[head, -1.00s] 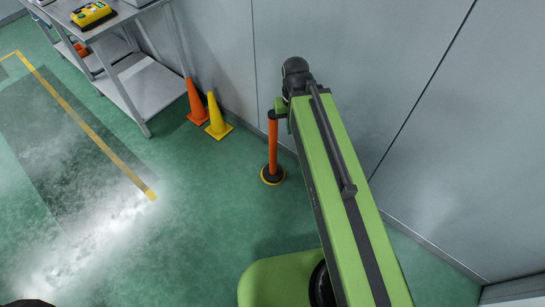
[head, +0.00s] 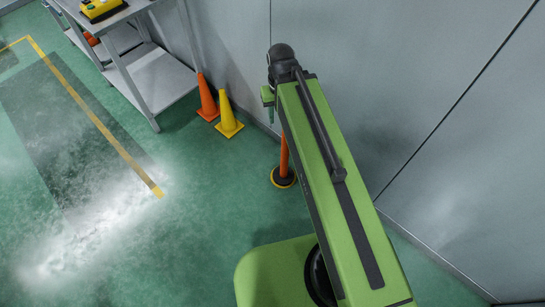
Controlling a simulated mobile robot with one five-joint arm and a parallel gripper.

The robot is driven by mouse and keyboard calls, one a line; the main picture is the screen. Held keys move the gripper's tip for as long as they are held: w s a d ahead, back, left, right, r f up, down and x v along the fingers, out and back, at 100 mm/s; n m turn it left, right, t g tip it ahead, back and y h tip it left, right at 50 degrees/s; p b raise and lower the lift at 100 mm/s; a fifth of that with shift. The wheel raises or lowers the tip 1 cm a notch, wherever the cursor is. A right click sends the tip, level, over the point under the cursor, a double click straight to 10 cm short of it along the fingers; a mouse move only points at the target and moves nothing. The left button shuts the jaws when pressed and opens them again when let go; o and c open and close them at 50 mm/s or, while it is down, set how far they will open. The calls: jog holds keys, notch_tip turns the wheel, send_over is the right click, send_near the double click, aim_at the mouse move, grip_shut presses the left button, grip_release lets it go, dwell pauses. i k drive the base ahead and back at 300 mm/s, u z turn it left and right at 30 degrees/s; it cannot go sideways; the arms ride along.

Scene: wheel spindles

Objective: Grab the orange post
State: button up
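The orange post (head: 284,157) stands upright on the floor by the grey wall, on a round black base with a yellow rim. Its upper part is hidden behind my green arm. My gripper (head: 269,108) is at the far end of the arm, mostly hidden by it. A small green part of it shows just left of the post's line in the picture. The fingers are too small and covered to tell if they are open or shut, and I cannot tell whether they touch the post.
An orange cone (head: 207,100) and a yellow cone (head: 228,118) stand left of the post. A grey metal table (head: 150,80) with a lower shelf is beyond them, a yellow device (head: 100,9) on top. The wall (head: 400,80) is close behind. Green floor at left is clear.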

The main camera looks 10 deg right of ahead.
aim_at(283, 175)
jog(key=u, duration=0.65)
jog(key=i, duration=0.85)
jog(key=u, duration=0.5)
